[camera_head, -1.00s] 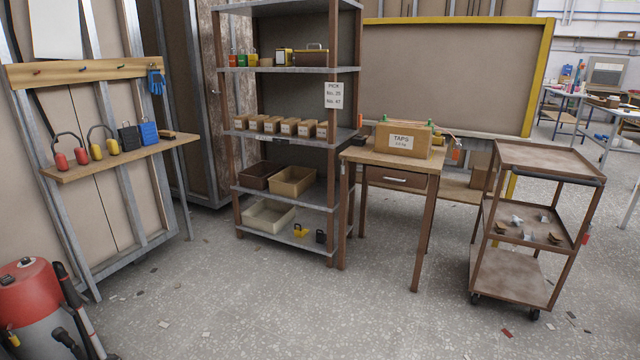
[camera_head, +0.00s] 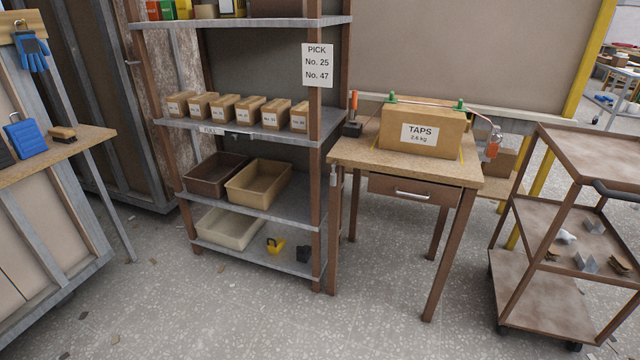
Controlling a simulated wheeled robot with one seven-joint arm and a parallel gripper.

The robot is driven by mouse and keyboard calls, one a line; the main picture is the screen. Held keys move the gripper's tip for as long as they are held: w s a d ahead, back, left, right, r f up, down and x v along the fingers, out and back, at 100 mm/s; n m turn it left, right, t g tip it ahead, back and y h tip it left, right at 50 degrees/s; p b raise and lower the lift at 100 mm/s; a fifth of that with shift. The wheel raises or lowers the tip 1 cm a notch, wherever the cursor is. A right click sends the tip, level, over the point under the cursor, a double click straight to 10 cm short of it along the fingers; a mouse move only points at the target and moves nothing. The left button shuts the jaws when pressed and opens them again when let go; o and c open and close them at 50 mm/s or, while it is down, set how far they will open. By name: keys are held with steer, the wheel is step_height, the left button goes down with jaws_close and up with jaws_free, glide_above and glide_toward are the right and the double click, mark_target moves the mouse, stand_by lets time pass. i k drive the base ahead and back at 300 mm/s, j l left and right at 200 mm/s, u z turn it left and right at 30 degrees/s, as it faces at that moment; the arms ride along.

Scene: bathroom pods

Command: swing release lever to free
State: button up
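A cardboard box labelled TAPS (camera_head: 420,145) sits on a small wooden table (camera_head: 360,157). A thin bar or strap with green fittings (camera_head: 460,105) runs along the top of the box. At its right end hangs a metal part with an orange piece (camera_head: 492,149). An upright orange handle (camera_head: 354,102) stands on a dark base at the table's back left, beside the box. I cannot tell which of these orange parts is the release lever. My gripper is not in view.
A metal shelf rack (camera_head: 320,150) with small boxes and bins stands left of the table. A brown trolley (camera_head: 560,150) stands at the right. A ledge (camera_head: 90,145) juts in at the left. The speckled floor (camera_head: 250,320) in front is clear.

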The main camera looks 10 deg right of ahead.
mark_target(333, 175)
steer(key=i, duration=0.3)
steer(key=i+j, duration=1.95)
steer(key=i+j+u, duration=0.05)
